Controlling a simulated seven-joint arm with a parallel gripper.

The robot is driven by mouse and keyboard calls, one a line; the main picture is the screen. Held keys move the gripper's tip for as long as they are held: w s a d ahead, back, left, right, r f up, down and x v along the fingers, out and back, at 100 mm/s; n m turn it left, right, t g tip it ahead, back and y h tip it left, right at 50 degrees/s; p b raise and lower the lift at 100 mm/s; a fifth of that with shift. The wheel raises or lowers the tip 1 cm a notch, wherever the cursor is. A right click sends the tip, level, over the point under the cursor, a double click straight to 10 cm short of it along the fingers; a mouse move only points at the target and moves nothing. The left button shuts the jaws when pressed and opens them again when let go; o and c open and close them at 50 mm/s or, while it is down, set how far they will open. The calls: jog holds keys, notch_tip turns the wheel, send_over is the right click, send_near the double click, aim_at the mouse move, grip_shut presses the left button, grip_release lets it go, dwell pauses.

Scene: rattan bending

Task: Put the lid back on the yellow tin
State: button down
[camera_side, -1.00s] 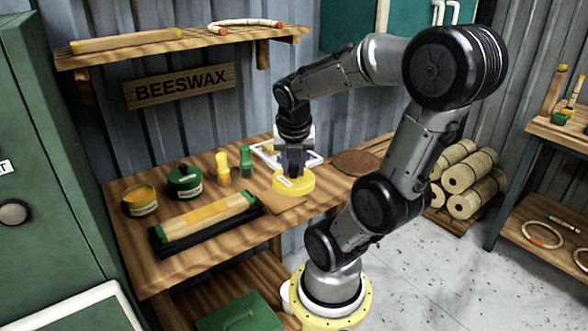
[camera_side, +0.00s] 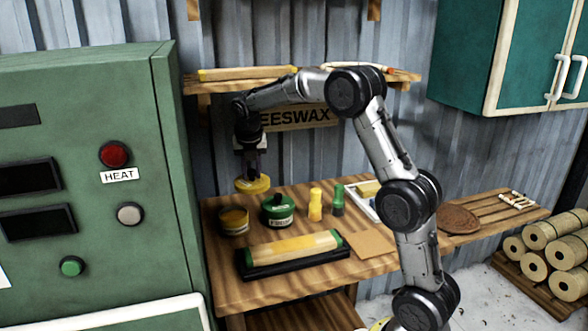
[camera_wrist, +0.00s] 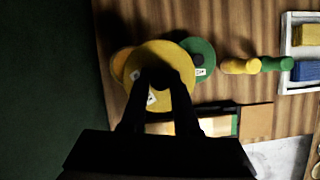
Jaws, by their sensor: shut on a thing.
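My gripper (camera_side: 253,176) is shut on the yellow lid (camera_side: 253,185) and holds it above the workbench, over the back left. The open yellow tin (camera_side: 234,221) stands on the bench just below and a little left of the lid, with amber wax showing inside. In the wrist view the lid (camera_wrist: 160,75) covers most of the tin, and only the tin's orange left edge (camera_wrist: 120,62) shows. My gripper's fingers (camera_wrist: 157,78) are dark there. The lid looks roughly level and apart from the tin.
A green tin (camera_side: 278,212) with its lid on stands close to the right of the yellow tin. Yellow (camera_side: 315,205) and green (camera_side: 338,200) bottles stand further right. A black tray with a yellow roll (camera_side: 293,247) lies in front. The green heater cabinet (camera_side: 100,180) rises at left.

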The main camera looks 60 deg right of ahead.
jog(key=shift+n, duration=0.4)
jog(key=shift+w+a+f, duration=0.45)
jog(key=shift+w+f, duration=0.5)
jog(key=shift+f, duration=0.5)
jog(key=shift+w+a+f, duration=0.45)
jog(key=shift+w+f, duration=0.55)
jog(key=shift+f, duration=0.5)
jog(key=shift+w+a+f, duration=0.45)
jog(key=shift+w+f, duration=0.5)
jog(key=shift+f, duration=0.5)
jog(key=shift+f, duration=0.15)
jog(key=c, duration=0.6)
grip_release()
jog(key=shift+o, duration=0.3)
jog(key=o, duration=0.5)
jog(key=shift+c, duration=0.2)
notch_tip(320, 180, up, 7)
